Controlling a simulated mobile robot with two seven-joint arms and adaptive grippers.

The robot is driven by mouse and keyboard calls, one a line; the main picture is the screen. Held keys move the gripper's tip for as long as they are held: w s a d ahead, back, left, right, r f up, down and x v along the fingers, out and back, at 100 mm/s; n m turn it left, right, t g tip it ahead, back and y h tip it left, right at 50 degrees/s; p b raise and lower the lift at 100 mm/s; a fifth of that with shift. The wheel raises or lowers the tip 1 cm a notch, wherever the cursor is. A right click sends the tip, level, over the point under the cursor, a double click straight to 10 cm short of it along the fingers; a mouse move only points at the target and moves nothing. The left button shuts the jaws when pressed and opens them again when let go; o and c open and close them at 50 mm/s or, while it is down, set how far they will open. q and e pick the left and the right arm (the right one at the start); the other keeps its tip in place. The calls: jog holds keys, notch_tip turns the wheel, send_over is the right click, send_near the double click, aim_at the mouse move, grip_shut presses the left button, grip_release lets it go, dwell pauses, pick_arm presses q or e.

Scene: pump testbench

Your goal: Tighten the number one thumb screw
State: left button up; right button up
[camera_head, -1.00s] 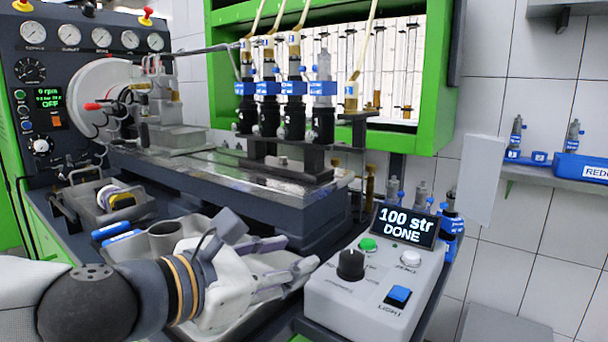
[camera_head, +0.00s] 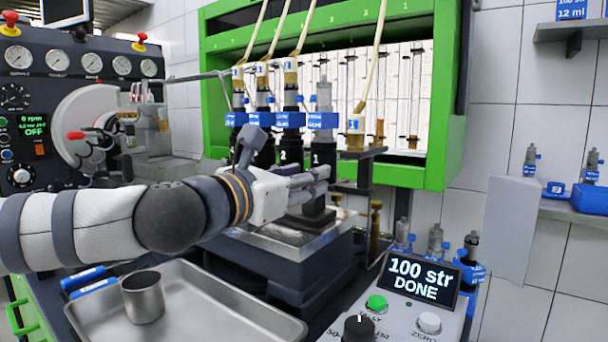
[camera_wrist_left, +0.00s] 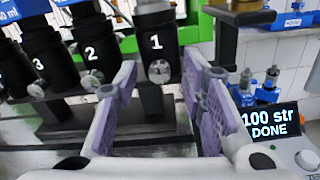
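The number one thumb screw (camera_wrist_left: 159,71) is a small round metal knob low on the front of the black holder marked 1 (camera_wrist_left: 157,38). That holder (camera_head: 322,156) also shows in the head view, at the right end of the row, with my fingers in front of its lower part and the screw not visible. My left gripper (camera_head: 322,180) is at the holder. In the wrist view my left gripper (camera_wrist_left: 160,80) is open, its purple-padded fingers on either side of the screw, with no clear contact. My right gripper is in neither view.
Holder 2 (camera_wrist_left: 92,50) with its own screw stands close left of the fingers. Below my arm are a metal tray (camera_head: 255,322) and a cup (camera_head: 143,298). A control box with a "100 str DONE" display (camera_head: 420,277) stands at right. The green frame (camera_head: 440,100) is behind.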

pick_arm(q)
jog(key=shift+w+d, duration=0.25)
jog(key=shift+c, duration=0.4)
grip_shut()
